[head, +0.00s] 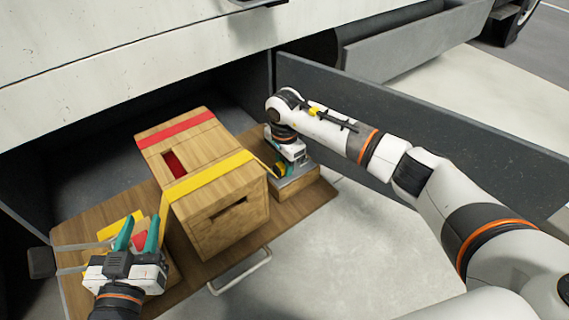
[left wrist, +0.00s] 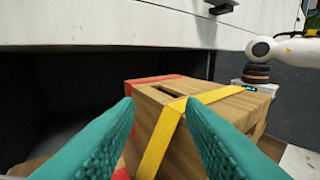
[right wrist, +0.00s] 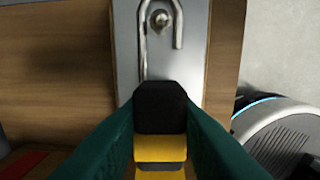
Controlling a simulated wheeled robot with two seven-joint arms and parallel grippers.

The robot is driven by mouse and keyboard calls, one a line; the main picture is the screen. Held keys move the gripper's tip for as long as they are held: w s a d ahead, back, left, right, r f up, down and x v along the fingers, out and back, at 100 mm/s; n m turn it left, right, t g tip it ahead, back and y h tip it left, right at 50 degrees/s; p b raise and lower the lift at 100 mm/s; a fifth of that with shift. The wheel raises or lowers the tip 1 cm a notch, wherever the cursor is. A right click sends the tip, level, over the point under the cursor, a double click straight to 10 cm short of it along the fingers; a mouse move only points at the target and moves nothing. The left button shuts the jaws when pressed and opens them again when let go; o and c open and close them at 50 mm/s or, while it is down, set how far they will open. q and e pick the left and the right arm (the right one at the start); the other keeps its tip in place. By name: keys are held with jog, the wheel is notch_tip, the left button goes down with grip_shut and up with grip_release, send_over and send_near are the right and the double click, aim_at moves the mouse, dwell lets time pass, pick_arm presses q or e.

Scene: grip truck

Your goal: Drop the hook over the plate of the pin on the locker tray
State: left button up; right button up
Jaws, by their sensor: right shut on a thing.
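My right gripper (head: 281,168) is shut on the handle of the hook (right wrist: 179,30), a black and yellow grip (right wrist: 160,110) with a bent silver rod. The gripper is low over the small wooden block's metal plate (head: 298,184) at the right of the locker tray (head: 222,262). In the right wrist view the pin (right wrist: 160,19) has a round head on the metal plate (right wrist: 192,62) and appears between the two legs of the rod. My left gripper (head: 139,232) is open and empty at the tray's left.
A wooden box (head: 220,215) with red and yellow bands stands mid-tray, between my grippers. Red and yellow pieces (head: 139,240) lie under my left gripper. A dark panel (head: 400,150) runs behind my right arm. The pale floor in front is clear.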

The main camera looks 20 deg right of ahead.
jog(key=o, duration=1.1)
